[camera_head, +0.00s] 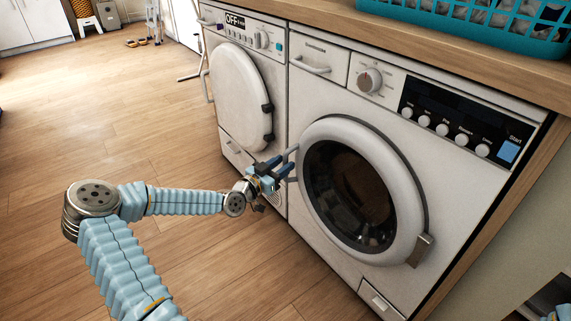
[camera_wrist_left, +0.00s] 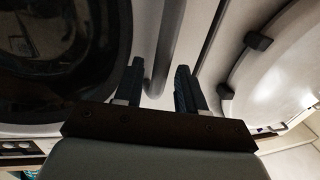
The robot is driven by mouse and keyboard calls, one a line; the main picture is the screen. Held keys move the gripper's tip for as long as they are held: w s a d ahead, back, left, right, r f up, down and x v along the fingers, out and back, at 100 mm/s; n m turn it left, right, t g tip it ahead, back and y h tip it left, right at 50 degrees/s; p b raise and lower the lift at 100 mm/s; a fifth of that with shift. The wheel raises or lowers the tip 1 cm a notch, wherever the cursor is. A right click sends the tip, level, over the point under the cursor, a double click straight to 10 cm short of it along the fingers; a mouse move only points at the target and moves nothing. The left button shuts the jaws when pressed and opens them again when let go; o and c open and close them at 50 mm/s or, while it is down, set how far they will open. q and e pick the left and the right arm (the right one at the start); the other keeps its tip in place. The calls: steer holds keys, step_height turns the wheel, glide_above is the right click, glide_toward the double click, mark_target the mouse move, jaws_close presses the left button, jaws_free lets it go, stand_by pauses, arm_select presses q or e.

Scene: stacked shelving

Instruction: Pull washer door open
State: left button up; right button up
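The washer (camera_head: 460,185) is the right-hand white machine, with a round, dark-glass door (camera_head: 412,190) that looks shut. The door's hinge (camera_head: 420,250) is at its lower right. A grey handle bar (camera_head: 291,152) is on the door's left edge. My left gripper (camera_head: 288,168) is at this handle. In the left wrist view the handle bar (camera_wrist_left: 166,45) runs between the two spread fingers of my left gripper (camera_wrist_left: 158,75), with gaps visible beside it. The fingers look open around the bar, not closed on it. My right gripper's fingers do not show.
A second white machine (camera_head: 238,95) with a closed round door stands directly left of the washer. A wooden counter (camera_head: 400,38) runs above both, with a teal basket (camera_head: 470,32) on it.

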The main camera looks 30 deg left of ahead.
arm_select(q)
steer(key=shift+w+d, duration=0.15)
steer(key=shift+w, duration=0.8)
steer(key=shift+c, duration=0.5)
jaws_close()
